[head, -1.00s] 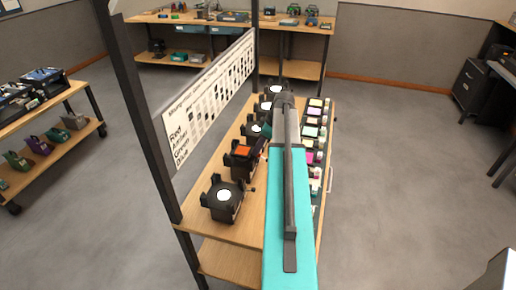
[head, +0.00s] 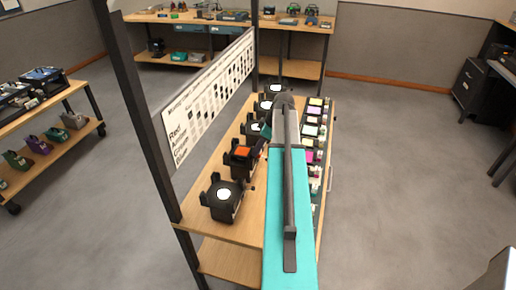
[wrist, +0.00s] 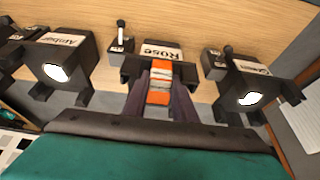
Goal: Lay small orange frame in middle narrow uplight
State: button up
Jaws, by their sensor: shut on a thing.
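The small orange frame (wrist: 160,81) is between the two dark fingers of my gripper (wrist: 161,100) in the wrist view. My gripper is shut on it. The frame is at the black uplight labelled Rose (wrist: 134,72), over its opening; I cannot tell whether it rests fully on it. In the head view the orange frame (head: 243,152) shows on the second-nearest uplight (head: 233,165) of the row. My arm hides most of the gripper there.
In the wrist view, lit uplights labelled Amber (wrist: 72,50) and Green (wrist: 250,80) flank the Rose one. In the head view, the nearest uplight (head: 222,207) is lit. Coloured frames (head: 312,131) line the bench's right side. A sign board (head: 205,95) stands left.

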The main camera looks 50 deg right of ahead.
jog(key=shift+f+b, duration=0.45)
jog(key=shift+f, duration=0.3)
jog(key=o, duration=1.2)
jog(key=shift+v, duration=0.8)
jog(key=shift+b+v, duration=1.65)
jog(key=shift+v, duration=4.5)
jog(key=shift+f, duration=0.1)
notch_tip(320, 180, up, 7)
jog(key=p, duration=0.4)
